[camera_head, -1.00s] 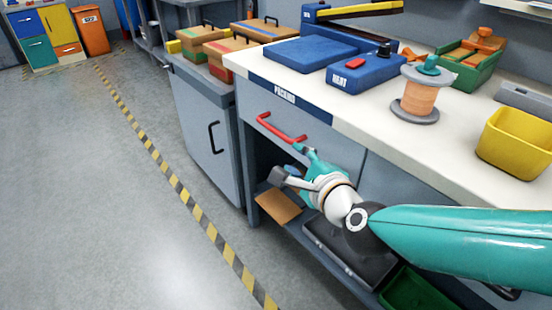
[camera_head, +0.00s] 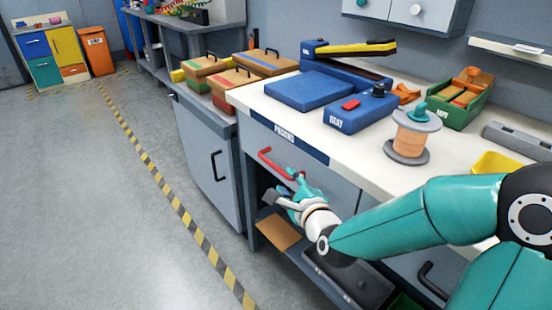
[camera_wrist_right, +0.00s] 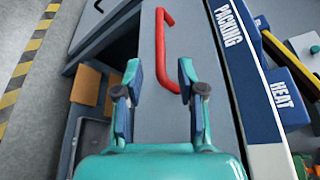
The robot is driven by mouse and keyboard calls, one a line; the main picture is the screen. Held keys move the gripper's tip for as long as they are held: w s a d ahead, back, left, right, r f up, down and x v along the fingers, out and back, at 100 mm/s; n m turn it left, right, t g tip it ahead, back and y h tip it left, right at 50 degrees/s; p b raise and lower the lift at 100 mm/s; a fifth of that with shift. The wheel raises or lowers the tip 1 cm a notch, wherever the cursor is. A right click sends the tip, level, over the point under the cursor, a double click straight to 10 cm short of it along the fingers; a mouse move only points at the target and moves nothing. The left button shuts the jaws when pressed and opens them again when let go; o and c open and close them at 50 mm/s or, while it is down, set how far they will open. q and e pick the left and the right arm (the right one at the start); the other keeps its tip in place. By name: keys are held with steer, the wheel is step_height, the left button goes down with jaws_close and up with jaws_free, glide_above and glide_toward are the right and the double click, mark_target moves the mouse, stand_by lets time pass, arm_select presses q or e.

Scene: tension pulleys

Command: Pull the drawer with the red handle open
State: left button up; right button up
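The red handle (camera_head: 276,164) is a bent bar on the grey drawer front (camera_head: 325,180), under the bench's "PACKING" label. The drawer front looks flush with the bench, so the drawer appears shut. My right gripper (camera_head: 283,184) is at the handle's near right end in the head view. In the right wrist view the red handle (camera_wrist_right: 163,50) lies ahead of my right gripper (camera_wrist_right: 160,72). Its two fingers are spread apart with nothing held, and the handle's lower end reaches toward the right fingertip. I cannot tell whether they touch. My left gripper is not in view.
Below the drawer is an open shelf with a brown box (camera_head: 278,232) and a dark tray (camera_head: 340,275). A grey cabinet (camera_head: 205,150) stands to the left. The benchtop holds a blue heat unit (camera_head: 360,112) and a spool (camera_head: 412,135). The floor at left is clear.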

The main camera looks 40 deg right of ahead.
mark_target(279, 172)
steer(key=x, duration=0.9)
steer(key=shift+c, duration=0.2)
jaws_close()
